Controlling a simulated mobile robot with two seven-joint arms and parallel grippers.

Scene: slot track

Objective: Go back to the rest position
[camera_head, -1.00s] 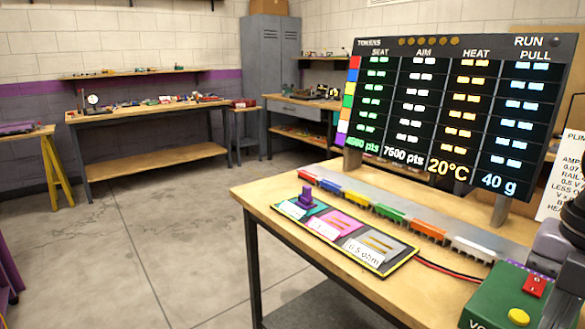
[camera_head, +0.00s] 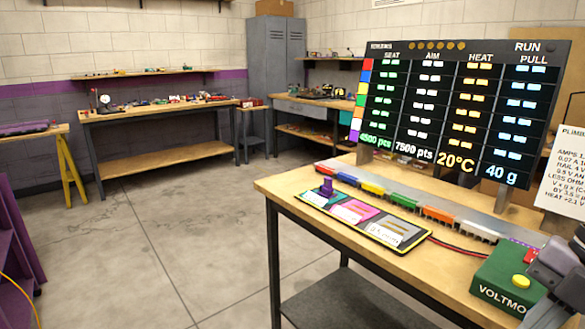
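Neither of my grippers shows clearly. A dark grey part (camera_head: 560,262) is cut off by the right edge beside the green voltmeter box (camera_head: 506,281). I cannot tell whether it is part of my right arm, and no fingertips show on it. The wooden workbench (camera_head: 290,184) carries a slot track with a row of coloured cars, including a blue car (camera_head: 330,184) and a green car (camera_head: 403,201). In front of the cars lies a dark tray (camera_head: 375,237) with teal, pink and grey fields. A purple piece (camera_head: 326,187) stands on the teal field.
A large scoreboard (camera_head: 460,112) stands on the workbench behind the track. A wall bench (camera_head: 150,111), a grey locker (camera_head: 275,68) and a yellow trestle leg (camera_head: 68,170) stand farther back. Purple shelving (camera_head: 20,240) is at the left edge. The concrete floor (camera_head: 170,245) between is open.

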